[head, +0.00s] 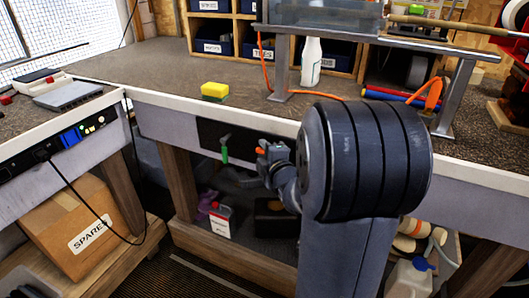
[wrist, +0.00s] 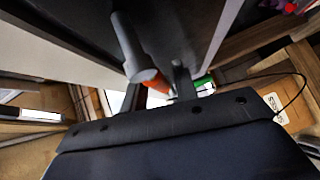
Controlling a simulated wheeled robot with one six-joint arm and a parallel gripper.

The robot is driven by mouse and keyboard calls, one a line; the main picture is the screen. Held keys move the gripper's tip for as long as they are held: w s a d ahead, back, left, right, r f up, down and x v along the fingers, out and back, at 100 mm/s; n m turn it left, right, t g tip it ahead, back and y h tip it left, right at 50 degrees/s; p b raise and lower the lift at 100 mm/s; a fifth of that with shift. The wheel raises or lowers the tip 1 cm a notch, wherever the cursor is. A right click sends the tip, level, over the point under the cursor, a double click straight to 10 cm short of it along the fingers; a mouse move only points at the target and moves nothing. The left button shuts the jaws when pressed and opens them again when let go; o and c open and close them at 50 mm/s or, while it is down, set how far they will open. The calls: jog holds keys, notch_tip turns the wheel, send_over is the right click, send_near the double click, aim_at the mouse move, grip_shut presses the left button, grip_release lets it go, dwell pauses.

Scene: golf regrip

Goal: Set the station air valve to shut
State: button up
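A dark panel (head: 205,133) is set in the front face of the bench. A green-handled fitting (head: 224,154) hangs at it, left of my gripper. A small orange piece (head: 260,150) shows at my gripper's tip; I cannot tell whether it is the valve's lever. My gripper (head: 266,157) is just in front of the panel, partly hidden by my arm. In the wrist view, the orange piece (wrist: 156,92) is beside the end of a grey rod (wrist: 138,58), with green (wrist: 203,84) to the right. The fingers' spacing and any contact are unclear. The valve's setting is not readable.
A yellow-green sponge (head: 214,91) and a metal stand (head: 281,70) are on the bench top. A side bench with a black cable stands at left.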

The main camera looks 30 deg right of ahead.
grip_shut()
jog(key=shift+f, duration=0.1)
dwell(0.4)
jog(key=shift+s+d+f+n+g+h, duration=0.2)
jog(key=shift+f+n+g+h, duration=0.15)
jog(key=shift+f+n+g, duration=0.55)
jog(key=shift+s+d+f+n+g+h, duration=0.15)
jog(key=shift+f+n+g+h, duration=0.3)
jog(key=shift+g, duration=0.8)
jog(key=shift+s+d+f+n+g+h, duration=0.1)
jog(key=shift+s+f+n+g+h, duration=0.15)
jog(key=shift+f+n+g, duration=0.5)
jog(key=shift+r+g, duration=0.25)
jog(key=shift+g, duration=0.15)
jog(key=shift+s+d+f+n+g+h+p, duration=0.35)
jog(key=shift+s+n+g+h+p, duration=0.3)
jog(key=shift+g+p, duration=0.4)
jog(key=shift+s+d+f+n+g+h+p, duration=0.2)
jog(key=shift+s+d+n+g+h+p, duration=0.25)
jog(key=shift+n+g+h+p, duration=0.45)
jog(key=shift+s+d+f+n+g+h+p, duration=0.3)
jog(key=shift+s+d+n+g+h+p, duration=0.2)
jog(key=shift+g+p, duration=0.65)
